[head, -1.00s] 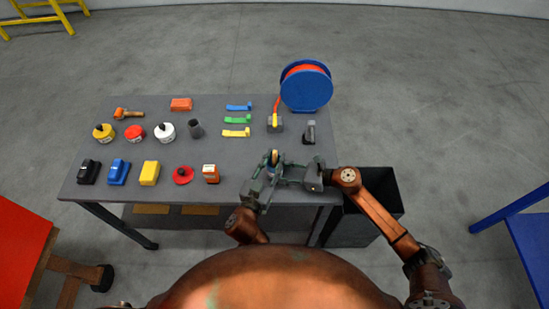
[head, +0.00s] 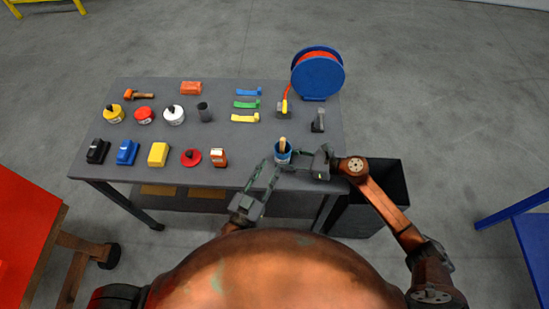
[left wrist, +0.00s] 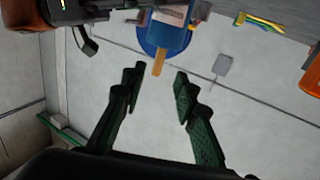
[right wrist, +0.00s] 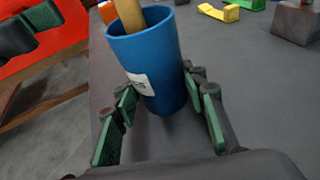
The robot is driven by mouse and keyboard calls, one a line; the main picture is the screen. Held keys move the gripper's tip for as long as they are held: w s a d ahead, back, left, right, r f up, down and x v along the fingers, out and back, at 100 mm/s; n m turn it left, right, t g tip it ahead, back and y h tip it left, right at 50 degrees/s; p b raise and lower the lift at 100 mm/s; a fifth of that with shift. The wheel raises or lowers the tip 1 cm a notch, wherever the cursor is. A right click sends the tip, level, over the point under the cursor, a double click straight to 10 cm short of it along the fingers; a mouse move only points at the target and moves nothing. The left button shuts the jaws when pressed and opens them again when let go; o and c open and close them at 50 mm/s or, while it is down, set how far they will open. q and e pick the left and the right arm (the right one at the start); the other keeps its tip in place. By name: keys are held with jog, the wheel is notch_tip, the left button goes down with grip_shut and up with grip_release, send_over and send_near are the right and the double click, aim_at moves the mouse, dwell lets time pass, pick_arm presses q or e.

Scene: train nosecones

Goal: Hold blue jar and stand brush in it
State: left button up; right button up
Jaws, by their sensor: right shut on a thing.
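The blue jar (head: 283,157) stands upright near the table's front right edge. The brush stands in it, its wooden handle (head: 282,145) sticking up out of the mouth; its lower end is hidden inside. My right gripper (head: 296,160) is shut on the jar from the right; the right wrist view shows the jar (right wrist: 165,65) with a white label between the green fingers. My left gripper (head: 267,172) is open and empty, just in front and to the left of the jar. In the left wrist view the handle (left wrist: 158,63) is beyond the parted fingertips (left wrist: 158,78).
Left of the jar are an orange-brown container (head: 219,158) and a red round item (head: 191,157). Behind stand a cable reel (head: 318,74), a grey-black tool (head: 318,121) and coloured strips (head: 246,104). A dark bin (head: 375,215) is on the floor at right.

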pick_arm(q)
jog(key=shift+s+a, duration=0.2)
jog(key=shift+s, duration=0.35)
pick_arm(e)
jog(key=o, duration=0.9)
jog(key=shift+o, duration=0.2)
jog(key=v, duration=1.2)
jog(key=shift+s, duration=0.1)
